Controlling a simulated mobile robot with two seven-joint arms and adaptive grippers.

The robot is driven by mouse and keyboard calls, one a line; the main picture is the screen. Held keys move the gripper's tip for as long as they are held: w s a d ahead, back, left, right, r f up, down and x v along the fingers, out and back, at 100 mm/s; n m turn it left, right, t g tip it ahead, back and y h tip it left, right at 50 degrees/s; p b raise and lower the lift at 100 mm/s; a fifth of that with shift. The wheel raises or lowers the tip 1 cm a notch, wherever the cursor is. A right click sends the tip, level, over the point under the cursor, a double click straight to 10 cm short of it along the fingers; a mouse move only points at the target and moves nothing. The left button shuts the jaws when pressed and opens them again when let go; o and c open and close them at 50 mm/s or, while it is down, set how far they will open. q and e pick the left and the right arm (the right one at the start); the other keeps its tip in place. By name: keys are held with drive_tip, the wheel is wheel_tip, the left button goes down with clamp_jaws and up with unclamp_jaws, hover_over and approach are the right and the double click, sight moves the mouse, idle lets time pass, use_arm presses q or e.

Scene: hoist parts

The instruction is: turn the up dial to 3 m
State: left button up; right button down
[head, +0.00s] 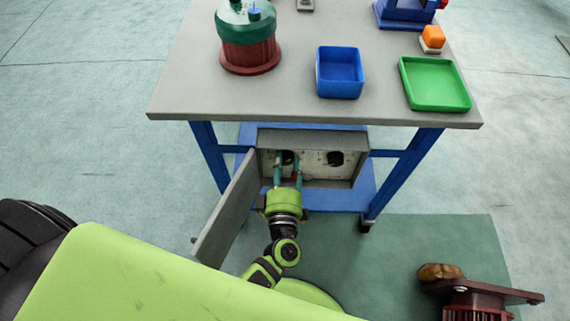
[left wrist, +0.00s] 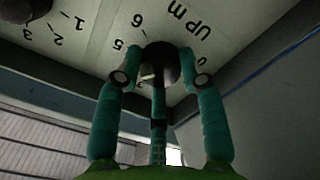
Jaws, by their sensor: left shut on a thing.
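An open grey control box (head: 313,183) under the table holds two black dials. My left gripper (head: 287,165) reaches into it and is shut on the left one, the up dial (head: 289,156). In the left wrist view the up dial (left wrist: 160,62) sits between the teal fingertips of the gripper (left wrist: 160,68), next to the upside-down label "UP m" (left wrist: 180,17). A pale mark on the knob points to the lower left, near a partly hidden numeral that looks like 3. The numeral 4 is hidden by the left finger. My right gripper is not in view.
The second dial (head: 335,158) is to the right in the box. The box's door (head: 228,208) hangs open at the left, close to my arm. The table (head: 300,108) is above, with a blue bin (head: 340,73) and green tray (head: 436,84). A motor-like part (head: 477,305) is lower right.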

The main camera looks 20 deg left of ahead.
use_arm(q)
drive_tip(key=shift+f+n, duration=0.25)
drive_tip(key=shift+n, duration=0.75)
drive_tip(key=shift+n+b, duration=0.4)
drive_tip(key=shift+n, duration=0.4)
drive_tip(key=n, duration=0.2)
drive_tip(key=shift+d+n+b, duration=0.1)
drive_tip(key=shift+n+b, duration=0.3)
drive_tip(key=shift+r+n, duration=0.15)
drive_tip(key=shift+n, duration=0.55)
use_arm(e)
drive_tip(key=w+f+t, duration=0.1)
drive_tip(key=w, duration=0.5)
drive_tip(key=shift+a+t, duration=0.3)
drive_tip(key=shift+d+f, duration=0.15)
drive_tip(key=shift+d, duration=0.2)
use_arm(q)
drive_tip(key=o, duration=1.1)
drive_tip(key=shift+o, duration=0.2)
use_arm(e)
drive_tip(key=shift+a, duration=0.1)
use_arm(q)
drive_tip(key=shift+r, duration=0.1)
